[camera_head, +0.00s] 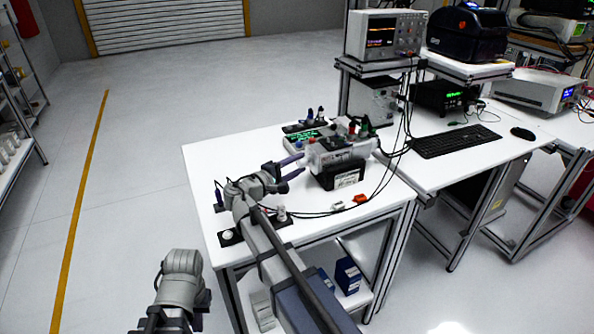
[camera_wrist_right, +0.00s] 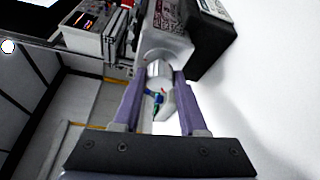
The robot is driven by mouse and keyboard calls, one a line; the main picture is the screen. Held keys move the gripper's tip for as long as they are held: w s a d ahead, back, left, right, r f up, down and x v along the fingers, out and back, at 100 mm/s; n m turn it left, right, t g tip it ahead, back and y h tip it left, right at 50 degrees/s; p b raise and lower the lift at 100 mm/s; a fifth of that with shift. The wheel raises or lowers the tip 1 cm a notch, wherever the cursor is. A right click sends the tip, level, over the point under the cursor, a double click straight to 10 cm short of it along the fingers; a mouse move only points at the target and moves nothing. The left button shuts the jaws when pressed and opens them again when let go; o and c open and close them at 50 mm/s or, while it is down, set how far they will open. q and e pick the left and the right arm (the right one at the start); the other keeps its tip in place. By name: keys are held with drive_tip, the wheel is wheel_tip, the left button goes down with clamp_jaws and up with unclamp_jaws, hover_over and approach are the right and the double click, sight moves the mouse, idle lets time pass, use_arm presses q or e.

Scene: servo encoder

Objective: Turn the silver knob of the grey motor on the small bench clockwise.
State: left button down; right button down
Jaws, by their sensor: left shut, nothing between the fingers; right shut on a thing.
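The grey motor (camera_head: 322,157) sits on a black block (camera_head: 343,173) with a white label on the small white bench (camera_head: 215,152). In the right wrist view the motor's body (camera_wrist_right: 166,45) is at the top, and its silver knob (camera_wrist_right: 159,70) points toward me. My right gripper (camera_head: 299,170) is at the motor's left end.
Cables run across the bench from the motor. A small orange connector (camera_head: 360,199) and a white round button (camera_head: 228,234) are on the bench. A desk with a keyboard (camera_head: 456,140) adjoins at the right. The left floor is clear.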

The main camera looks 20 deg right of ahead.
drive_tip(key=shift+f+m+h+b, duration=0.25)
drive_tip(key=shift+m+h+b, duration=0.35)
drive_tip(key=shift+m+b, duration=0.9)
drive_tip(key=shift+s+m+t, duration=0.1)
drive_tip(key=shift+m+t, duration=0.2)
drive_tip(key=shift+c, duration=2.2)
unclamp_jaws()
drive_tip(key=shift+v, duration=3.9)
